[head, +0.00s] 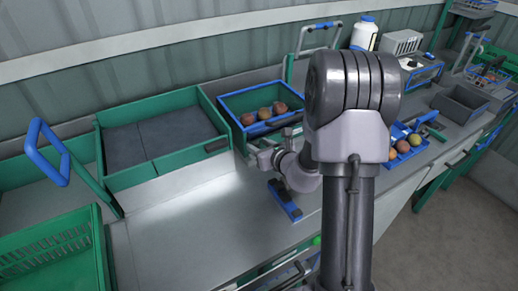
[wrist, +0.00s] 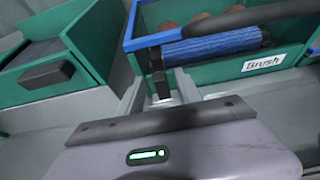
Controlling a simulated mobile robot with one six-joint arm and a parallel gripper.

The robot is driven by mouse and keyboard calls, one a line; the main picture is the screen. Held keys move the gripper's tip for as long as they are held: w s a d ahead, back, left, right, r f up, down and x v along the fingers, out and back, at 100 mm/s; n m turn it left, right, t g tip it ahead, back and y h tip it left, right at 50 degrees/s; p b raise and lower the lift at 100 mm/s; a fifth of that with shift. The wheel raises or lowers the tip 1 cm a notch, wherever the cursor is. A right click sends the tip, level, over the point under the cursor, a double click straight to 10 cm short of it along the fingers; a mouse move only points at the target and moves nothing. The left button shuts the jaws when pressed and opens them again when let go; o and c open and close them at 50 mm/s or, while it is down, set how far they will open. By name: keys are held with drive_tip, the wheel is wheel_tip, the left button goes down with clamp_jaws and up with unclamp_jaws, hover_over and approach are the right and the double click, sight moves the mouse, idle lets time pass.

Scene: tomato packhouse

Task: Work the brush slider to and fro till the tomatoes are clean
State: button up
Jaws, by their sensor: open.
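The green box (head: 232,113) with a blue rim holds several red and orange tomatoes (head: 265,114); its label reads "Brush" in the wrist view (wrist: 290,72). The brush slider, a blue bristled roller (wrist: 212,46) with a dark bar, lies across the box's near side. A black upright grip (wrist: 158,78) hangs at its left end. My gripper (wrist: 158,92) is open, with its pale fingers either side of that grip; I cannot tell if they touch it. In the head view my gripper (head: 262,152) is at the box's front, and my arm hides part of the box.
Left of the box is a green tray with dark panels (head: 150,140) and a black front handle (wrist: 46,75). A blue-and-dark item (head: 285,201) lies on the bench under my wrist. More tomatoes (head: 403,146) sit in a blue tray at right. The front-left bench (head: 180,225) is clear.

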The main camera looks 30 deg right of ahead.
drive_tip(key=shift+w+f, duration=0.1)
drive_tip(key=shift+w, duration=0.05)
clamp_jaws()
idle(1.4)
